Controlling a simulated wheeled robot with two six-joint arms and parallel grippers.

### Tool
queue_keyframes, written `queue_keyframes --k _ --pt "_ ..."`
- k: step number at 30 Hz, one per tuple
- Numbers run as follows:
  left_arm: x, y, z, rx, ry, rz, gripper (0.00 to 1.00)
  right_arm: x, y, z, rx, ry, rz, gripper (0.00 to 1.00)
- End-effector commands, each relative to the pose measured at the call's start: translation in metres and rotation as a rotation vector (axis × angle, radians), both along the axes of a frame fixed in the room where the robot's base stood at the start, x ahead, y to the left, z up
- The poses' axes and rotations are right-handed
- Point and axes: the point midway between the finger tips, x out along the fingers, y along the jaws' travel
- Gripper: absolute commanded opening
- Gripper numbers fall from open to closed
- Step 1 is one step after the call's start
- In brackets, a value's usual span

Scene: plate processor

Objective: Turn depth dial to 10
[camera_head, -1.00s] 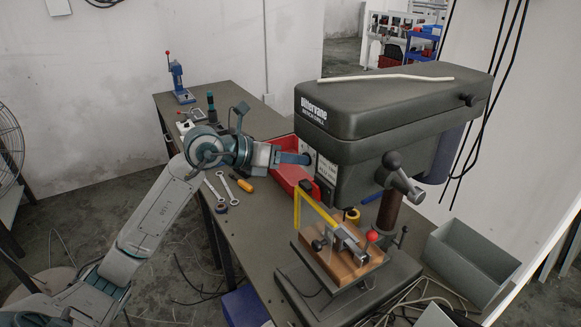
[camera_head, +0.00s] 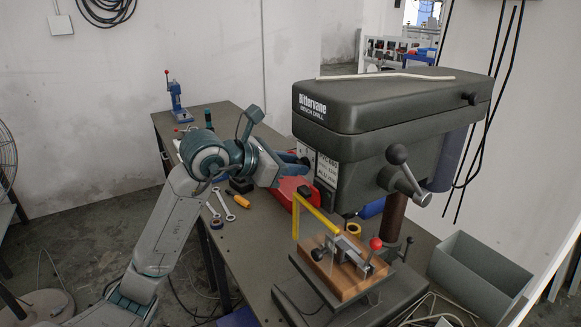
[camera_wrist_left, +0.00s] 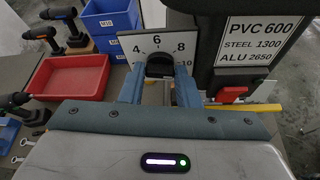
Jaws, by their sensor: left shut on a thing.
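The depth dial is a black knob (camera_wrist_left: 159,66) in front of a white scale plate (camera_wrist_left: 181,42) with the numbers 4, 6, 8 and 10 in the left wrist view. My left gripper (camera_wrist_left: 160,82) has its two blue fingers closed on either side of the knob. The knob's pointer is hard to read behind the fingers. In the head view my left gripper (camera_head: 293,160) reaches the left face of the bench drill (camera_head: 385,115), and the dial is mostly hidden there. My right gripper is in no view.
A red bin (camera_wrist_left: 70,77) lies beside the gripper, with blue boxes (camera_wrist_left: 108,18) and power tools behind it. A clamped wooden block (camera_head: 345,270) sits on the drill's table.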

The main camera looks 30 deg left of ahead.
Motion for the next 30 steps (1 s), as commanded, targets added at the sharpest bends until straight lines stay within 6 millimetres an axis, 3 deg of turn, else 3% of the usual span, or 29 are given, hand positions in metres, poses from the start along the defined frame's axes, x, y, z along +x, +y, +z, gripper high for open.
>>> queue_keyframes --k 12,13,15,16,30 --pt "0.0005 0.0002 0.0016 0.005 -0.008 0.001 0.06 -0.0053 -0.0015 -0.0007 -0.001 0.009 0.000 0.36" --pt "0.0004 0.0002 0.0015 0.006 -0.007 0.001 0.35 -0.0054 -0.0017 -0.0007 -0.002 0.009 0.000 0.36" --pt "0.0003 0.0002 0.0013 0.004 -0.006 0.001 0.49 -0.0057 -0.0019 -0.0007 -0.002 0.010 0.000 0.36" --pt "0.0003 0.0002 0.0012 0.005 -0.006 0.001 0.51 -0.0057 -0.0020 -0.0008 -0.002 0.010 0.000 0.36" --pt "-0.0079 0.0052 0.0030 0.008 -0.006 0.002 0.51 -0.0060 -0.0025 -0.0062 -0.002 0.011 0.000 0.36"
